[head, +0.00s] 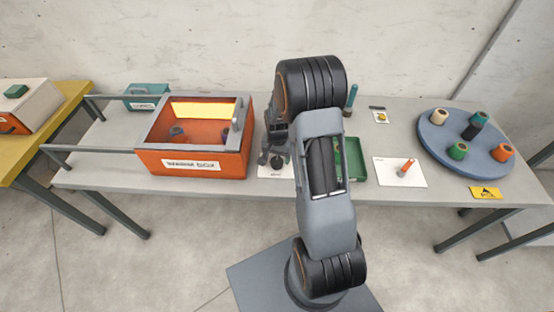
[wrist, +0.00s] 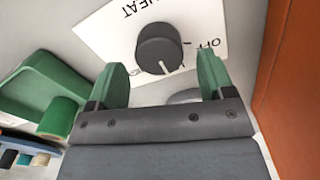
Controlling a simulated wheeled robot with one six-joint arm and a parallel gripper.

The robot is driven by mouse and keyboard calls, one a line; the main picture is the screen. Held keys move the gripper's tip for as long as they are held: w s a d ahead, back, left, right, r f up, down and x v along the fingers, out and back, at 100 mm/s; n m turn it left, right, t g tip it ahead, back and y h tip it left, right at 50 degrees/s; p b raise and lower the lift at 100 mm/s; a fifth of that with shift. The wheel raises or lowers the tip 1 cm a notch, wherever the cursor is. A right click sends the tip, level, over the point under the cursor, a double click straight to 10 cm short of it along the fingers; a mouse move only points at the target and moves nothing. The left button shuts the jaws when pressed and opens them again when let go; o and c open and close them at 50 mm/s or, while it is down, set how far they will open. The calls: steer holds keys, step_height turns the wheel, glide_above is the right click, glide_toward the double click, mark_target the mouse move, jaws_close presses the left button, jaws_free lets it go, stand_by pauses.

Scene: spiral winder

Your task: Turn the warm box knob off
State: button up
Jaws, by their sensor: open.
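The warm box knob (wrist: 157,46) is a dark round dial on a white card (wrist: 97,36) marked HEAT and OFF, upside down in the wrist view. Its white pointer line faces the lower edge of that view, away from the OFF label at its right. The orange warm box (head: 190,164) stands left of the card in the head view, with a bright yellow glow inside. My gripper (wrist: 160,62) is open, its green fingers on either side of the knob's near edge, with gaps to both sides. In the head view my gripper (head: 274,148) is above the card, partly hiding the knob.
A green tray (head: 357,160) is right of my arm. Further right are a white card (head: 400,180) with an orange peg and a blue round plate (head: 432,153) holding several spools. The warm box wall (wrist: 288,90) rises close at the right in the wrist view.

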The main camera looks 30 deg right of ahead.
steer(key=shift+f, duration=1.1)
steer(key=c, duration=0.9)
steer(key=shift+n, duration=0.3)
steer(key=n+b, duration=0.2)
steer(key=n, duration=0.3)
steer(key=shift+w+a+n, duration=0.1)
steer(key=shift+w+n, duration=0.05)
steer(key=shift+n, duration=0.25)
steer(key=n+b, duration=0.1)
steer(key=n, duration=0.4)
steer(key=shift+a, duration=0.15)
steer(key=shift+n, duration=0.5)
